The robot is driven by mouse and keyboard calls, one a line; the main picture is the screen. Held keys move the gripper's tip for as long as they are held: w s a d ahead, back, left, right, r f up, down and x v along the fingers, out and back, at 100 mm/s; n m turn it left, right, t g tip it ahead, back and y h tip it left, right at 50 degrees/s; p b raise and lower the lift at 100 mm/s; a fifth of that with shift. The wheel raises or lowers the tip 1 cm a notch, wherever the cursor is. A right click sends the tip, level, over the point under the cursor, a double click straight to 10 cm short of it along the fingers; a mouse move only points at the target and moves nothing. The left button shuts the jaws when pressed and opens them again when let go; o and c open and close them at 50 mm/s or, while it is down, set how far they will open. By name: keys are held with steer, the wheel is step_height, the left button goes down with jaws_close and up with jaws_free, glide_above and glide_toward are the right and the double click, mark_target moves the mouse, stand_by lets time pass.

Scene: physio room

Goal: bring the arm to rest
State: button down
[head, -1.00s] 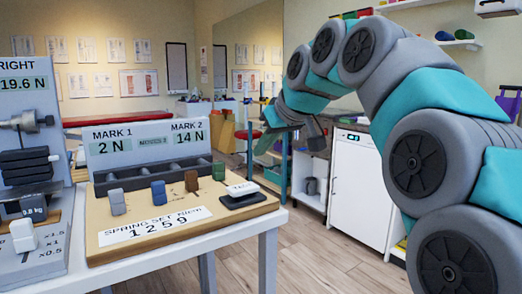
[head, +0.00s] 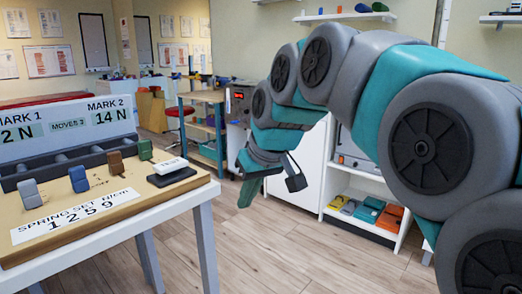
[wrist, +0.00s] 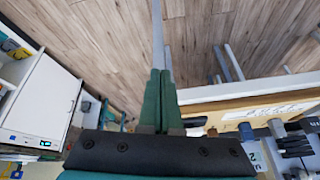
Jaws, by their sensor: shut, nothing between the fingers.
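My gray and teal arm arches in from the right of the head view and bends down over the open floor. My gripper (head: 246,198) hangs at its end, to the right of the white table (head: 203,206) and apart from it in the picture. In the wrist view its two green fingers (wrist: 159,75) lie side by side, shut, with nothing between them.
The table bears a wooden spring-set board (head: 50,240) with colored blocks (head: 78,179) and a black-and-white piece (head: 172,172). A shelf unit (head: 352,236) with colored items stands behind my arm. Wood floor (head: 265,250) is clear between table and shelf.

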steer(key=s+d+f+m+g+h, duration=0.1)
steer(key=s+d+f+m+g, duration=0.1)
steer(key=s+d+f, duration=0.4)
steer(key=s+d+f+m+g+h, duration=0.1)
steer(key=s+d+f+m, duration=0.1)
steer(key=s+d+f, duration=0.4)
steer(key=s+d+f+m+g+h, duration=0.1)
steer(key=s+d+f+m+g, duration=0.1)
steer(key=s+d+f, duration=0.4)
steer(key=s+f, duration=0.5)
steer(key=s, duration=0.6)
steer(key=shift+s+d+g+h, duration=0.2)
steer(key=shift+d+g+h, duration=0.05)
steer(key=shift+g+h, duration=0.05)
steer(key=shift+a+f, duration=0.1)
steer(key=shift+a, duration=0.05)
